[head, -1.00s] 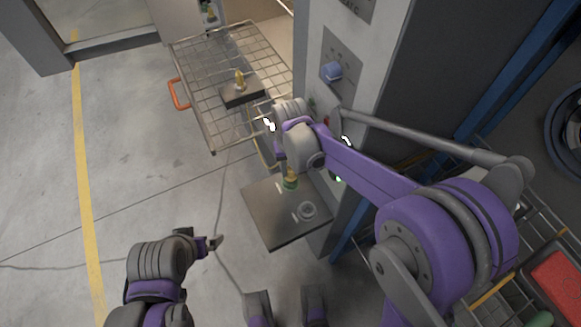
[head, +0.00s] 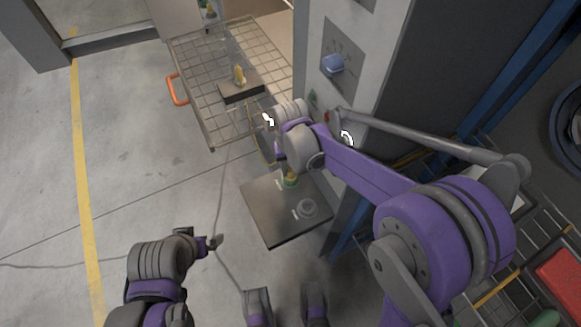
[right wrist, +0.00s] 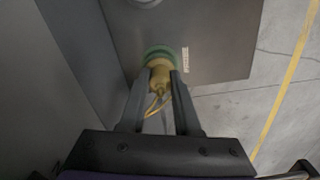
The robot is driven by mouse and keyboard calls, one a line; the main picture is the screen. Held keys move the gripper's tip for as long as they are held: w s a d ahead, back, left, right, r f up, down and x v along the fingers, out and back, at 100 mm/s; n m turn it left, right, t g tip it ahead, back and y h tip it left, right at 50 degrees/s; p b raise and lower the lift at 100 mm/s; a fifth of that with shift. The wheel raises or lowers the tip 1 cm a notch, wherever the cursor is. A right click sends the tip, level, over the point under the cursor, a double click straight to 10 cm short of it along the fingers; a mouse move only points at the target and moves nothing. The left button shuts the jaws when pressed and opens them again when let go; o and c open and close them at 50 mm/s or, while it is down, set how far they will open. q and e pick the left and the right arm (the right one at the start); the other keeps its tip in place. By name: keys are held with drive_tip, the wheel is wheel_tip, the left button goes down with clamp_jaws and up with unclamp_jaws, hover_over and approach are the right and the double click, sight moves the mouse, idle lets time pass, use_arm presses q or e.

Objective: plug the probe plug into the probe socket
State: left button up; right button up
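The brass probe plug (right wrist: 158,72) with a yellow cable sits between the fingertips of my right gripper (right wrist: 160,78) in the right wrist view; the fingers look shut on it. Its front end is at a green ring (right wrist: 164,51), apparently the probe socket, on the grey shelf plate (right wrist: 222,45). I cannot tell how deep the plug is in the ring.
A wire rack (head: 200,110) with an orange handle holds a dark block (head: 242,92) with a brass piece. The cabinet panel with a blue knob (head: 332,65) stands close to my right arm.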

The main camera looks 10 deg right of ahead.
drive_tip(key=o, duration=0.5)
drive_tip(key=shift+o, duration=0.2)
drive_tip(key=shift+r, duration=0.1)
wheel_tip(320, 180, up, 11)
drive_tip(key=p, duration=0.1)
drive_tip(key=shift+f, duration=0.2)
idle(0.4)
